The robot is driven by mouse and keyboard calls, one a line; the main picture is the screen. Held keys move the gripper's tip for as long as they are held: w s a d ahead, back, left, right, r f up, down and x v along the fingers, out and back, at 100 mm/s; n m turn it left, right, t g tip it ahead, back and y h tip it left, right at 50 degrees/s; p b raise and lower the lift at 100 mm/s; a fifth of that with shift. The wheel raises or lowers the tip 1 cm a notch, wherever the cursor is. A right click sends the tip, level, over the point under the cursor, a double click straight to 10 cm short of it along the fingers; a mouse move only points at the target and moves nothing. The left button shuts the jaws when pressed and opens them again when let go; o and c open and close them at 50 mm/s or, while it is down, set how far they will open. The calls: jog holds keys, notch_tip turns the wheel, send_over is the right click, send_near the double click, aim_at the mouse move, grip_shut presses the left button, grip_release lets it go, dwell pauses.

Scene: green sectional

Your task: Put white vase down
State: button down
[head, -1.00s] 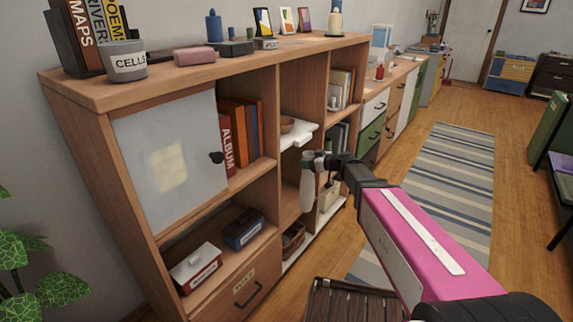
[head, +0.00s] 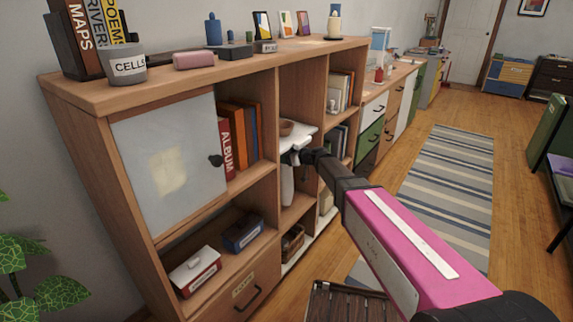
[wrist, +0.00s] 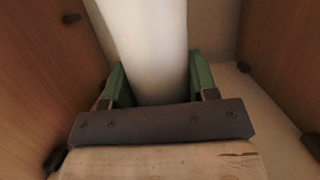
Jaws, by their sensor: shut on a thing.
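The white vase (wrist: 150,50) is between the two green fingers of my gripper (wrist: 158,85) in the wrist view. The fingers are shut on it from both sides. In the head view the vase (head: 288,185) hangs upright below my gripper (head: 294,157), in front of or inside a middle compartment of the wooden shelf unit (head: 180,75). The wrist view shows wooden side walls left and right of the vase and a pale surface behind it.
A basket (head: 292,240) is in the compartment below. A dark slatted stool (head: 345,302) stands on the floor in front. Books (head: 238,135) fill the compartment to the left.

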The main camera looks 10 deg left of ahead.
jog(key=shift+f, duration=1.7)
jog(key=shift+c, duration=2.1)
grip_release()
jog(key=shift+f, duration=0.1)
jog(key=v, duration=1.2)
jog(key=s+d+f+m+g+h, duration=0.1)
jog(key=s+d+f+m+h, duration=0.3)
jog(key=s+d, duration=0.3)
jog(key=s+d+f+m+g+h, duration=0.2)
jog(key=s+d+f+m+h, duration=0.2)
jog(key=d, duration=1.1)
jog(key=s+d+f+m+g+h, duration=0.2)
jog(key=s+d+f+m+h, duration=0.2)
jog(key=s+d, duration=0.5)
jog(key=d+m+h, duration=0.1)
jog(key=d, duration=0.2)
jog(key=shift+s+f+m+h, duration=0.3)
jog(key=shift+s+f, duration=0.05)
jog(key=shift+d, duration=0.1)
